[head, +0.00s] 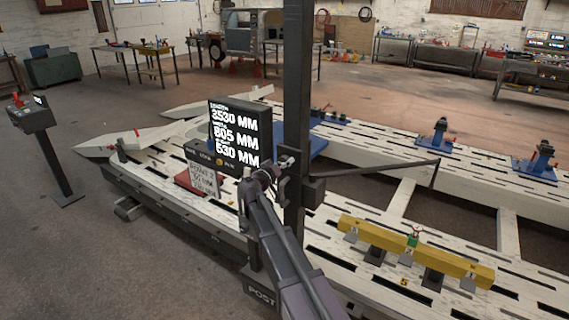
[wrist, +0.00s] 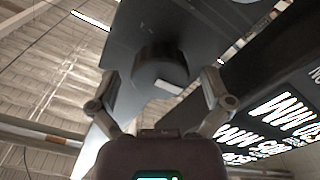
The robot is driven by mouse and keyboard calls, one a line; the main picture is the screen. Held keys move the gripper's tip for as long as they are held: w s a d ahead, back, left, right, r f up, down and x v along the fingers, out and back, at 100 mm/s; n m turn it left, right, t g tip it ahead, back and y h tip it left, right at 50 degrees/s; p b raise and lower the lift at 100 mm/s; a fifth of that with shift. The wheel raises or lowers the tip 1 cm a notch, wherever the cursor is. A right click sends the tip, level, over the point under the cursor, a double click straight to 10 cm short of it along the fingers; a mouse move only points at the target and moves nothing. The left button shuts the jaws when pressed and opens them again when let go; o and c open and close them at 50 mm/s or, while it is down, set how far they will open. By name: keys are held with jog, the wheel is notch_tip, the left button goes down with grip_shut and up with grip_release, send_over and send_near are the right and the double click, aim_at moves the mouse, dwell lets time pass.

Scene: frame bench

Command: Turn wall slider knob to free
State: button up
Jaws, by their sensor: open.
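In the wrist view a dark round knob (wrist: 158,64) with a pale bar-shaped mark sits on a dark plate (wrist: 122,22). My gripper (wrist: 160,82) is open, with one finger on each side of the knob. I cannot tell whether either finger touches it, and nothing is seen held. In the head view my gripper (head: 274,170) is up against the dark upright post (head: 297,90), near a dark block (head: 302,190) on it. The knob cannot be made out there.
A dark display (head: 241,135) with white millimetre figures stands just left of the post; its figures also show in the wrist view (wrist: 285,110). A thin arm (head: 385,168) reaches right from the post. A yellow beam (head: 385,244) lies on the slotted white bench (head: 345,280).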

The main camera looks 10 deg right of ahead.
jog(key=shift+w+d, duration=0.25)
jog(key=c, duration=1.1)
jog(key=shift+c, duration=0.2)
